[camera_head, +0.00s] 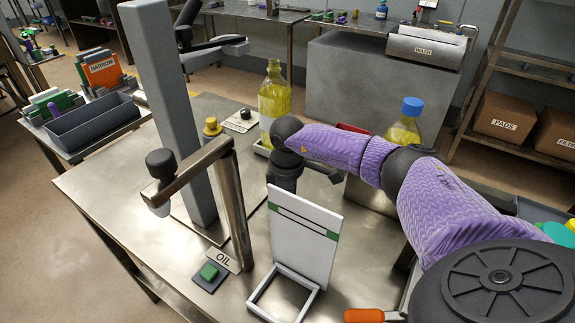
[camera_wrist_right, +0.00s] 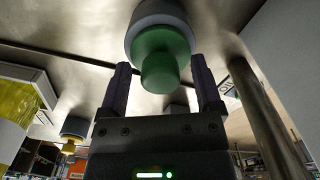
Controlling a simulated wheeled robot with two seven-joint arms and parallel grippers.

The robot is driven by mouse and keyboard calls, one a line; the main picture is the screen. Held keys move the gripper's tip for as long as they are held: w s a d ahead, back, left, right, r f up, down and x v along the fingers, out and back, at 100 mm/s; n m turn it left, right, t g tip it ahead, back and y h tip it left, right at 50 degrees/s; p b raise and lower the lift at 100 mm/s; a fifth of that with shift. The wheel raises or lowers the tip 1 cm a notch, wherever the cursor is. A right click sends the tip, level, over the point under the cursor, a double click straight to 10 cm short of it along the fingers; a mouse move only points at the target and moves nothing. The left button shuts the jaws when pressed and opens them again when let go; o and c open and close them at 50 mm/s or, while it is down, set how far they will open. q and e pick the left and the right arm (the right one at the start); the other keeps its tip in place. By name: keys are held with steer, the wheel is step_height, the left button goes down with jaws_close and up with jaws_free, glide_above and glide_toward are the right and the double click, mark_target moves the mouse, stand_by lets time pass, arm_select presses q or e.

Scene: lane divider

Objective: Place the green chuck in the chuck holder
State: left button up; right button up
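The green chuck (camera_wrist_right: 163,58) shows in the right wrist view, with a wider round grey part (camera_wrist_right: 158,18) directly behind it; I cannot tell whether that grey part belongs to the chuck or is a seat under it. My right gripper (camera_wrist_right: 160,68) is open, its two fingers on either side of the green chuck with gaps visible. In the head view my right gripper (camera_head: 286,172) is low over the table, partly hidden by a white panel. The chuck is hidden there. I cannot make out the chuck holder for certain. My left gripper is not in view.
The white framed panel (camera_head: 304,238) stands upright in front of my right gripper. A metal post with an arm (camera_head: 235,205) and a tall grey column (camera_head: 165,90) stand left of it. Yellow-liquid bottles (camera_head: 274,102) stand behind. The table's left front (camera_head: 110,195) is clear.

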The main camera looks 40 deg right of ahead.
step_height(320, 180, up, 12)
steer(key=p, duration=0.3)
stand_by(0.8)
